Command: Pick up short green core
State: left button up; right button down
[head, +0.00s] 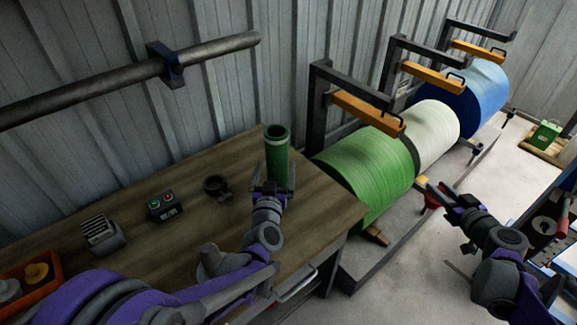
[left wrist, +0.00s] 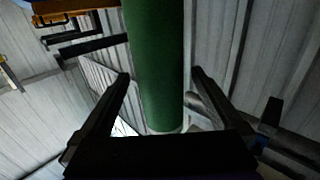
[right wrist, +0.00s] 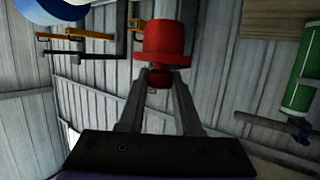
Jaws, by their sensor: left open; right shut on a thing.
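The short green core (head: 278,155) is a dark green, open-topped tube standing upright near the back of the wooden bench. My left gripper (head: 273,184) is open at the near side of the core, low on it. In the left wrist view the core (left wrist: 157,65) lies between the two spread fingers (left wrist: 160,85); I cannot tell whether they touch it. My right gripper (head: 437,195) is in the air over the floor, right of the green roll. In the right wrist view its fingers (right wrist: 160,80) are shut on a red flanged piece (right wrist: 165,42).
The bench (head: 185,195) also holds a dark ring (head: 216,186), a button box (head: 164,206), a slotted block (head: 101,235) and an orange bin (head: 30,278). Green (head: 365,170), white (head: 433,130) and blue (head: 480,95) rolls stand to the right. A long pipe (head: 100,88) runs along the wall.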

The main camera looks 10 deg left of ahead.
pick_arm(q)
jog(key=w, duration=0.3)
jog(key=shift+w+a, duration=0.2)
jog(key=shift+w, duration=0.05)
jog(key=shift+c, duration=0.3)
grip_shut()
